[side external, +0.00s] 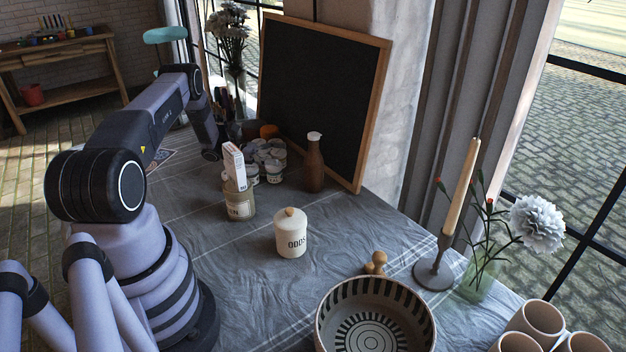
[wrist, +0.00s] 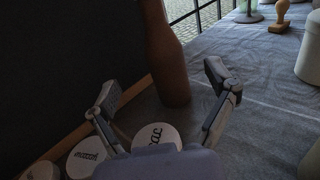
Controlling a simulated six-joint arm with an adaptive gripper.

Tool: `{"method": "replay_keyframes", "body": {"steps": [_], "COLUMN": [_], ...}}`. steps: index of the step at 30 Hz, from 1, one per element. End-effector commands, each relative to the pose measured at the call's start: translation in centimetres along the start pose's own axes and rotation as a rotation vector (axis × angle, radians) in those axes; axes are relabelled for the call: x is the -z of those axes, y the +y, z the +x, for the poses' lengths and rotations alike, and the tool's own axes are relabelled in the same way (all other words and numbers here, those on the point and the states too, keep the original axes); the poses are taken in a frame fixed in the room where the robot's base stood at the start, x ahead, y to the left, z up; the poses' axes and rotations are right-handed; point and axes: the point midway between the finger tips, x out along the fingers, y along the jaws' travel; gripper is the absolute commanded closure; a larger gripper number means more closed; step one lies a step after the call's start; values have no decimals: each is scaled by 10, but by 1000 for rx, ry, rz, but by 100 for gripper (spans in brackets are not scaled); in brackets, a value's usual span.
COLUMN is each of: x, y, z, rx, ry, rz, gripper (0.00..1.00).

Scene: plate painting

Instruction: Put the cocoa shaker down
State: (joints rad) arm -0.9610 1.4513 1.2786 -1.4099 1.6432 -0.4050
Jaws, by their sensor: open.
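My gripper (wrist: 162,84) is open in the wrist view, with its two fingers apart and nothing held between them. A brown bottle-shaped container (side external: 314,165) with a white top stands upright by the chalkboard. It also shows in the wrist view (wrist: 168,65), beyond and between the fingertips, with its top out of frame. Round white lids with dark lettering lie below the gripper, one (wrist: 157,134) near the middle and another (wrist: 87,156) to its left. No cocoa label is readable, so I cannot tell for sure which container is the shaker. In the side view my fingers are hard to make out.
A framed chalkboard (side external: 320,95) stands behind the containers. Several small white jars (side external: 272,170) cluster beside the bottle. A lidded white jar (side external: 291,238), striped bowl (side external: 329,300) and candlestick (side external: 434,272) stand nearer. Bare cloth lies between.

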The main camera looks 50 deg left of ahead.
Motion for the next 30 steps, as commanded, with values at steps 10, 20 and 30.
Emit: {"method": "replay_keyframes", "body": {"steps": [10,20,30], "x": [-33,-194,-301], "y": [-3,-100,-260], "z": [0,94,95], "rx": [91,597,1047], "ry": [65,424,715], "rz": [64,519,1199], "gripper": [15,15,15]}}
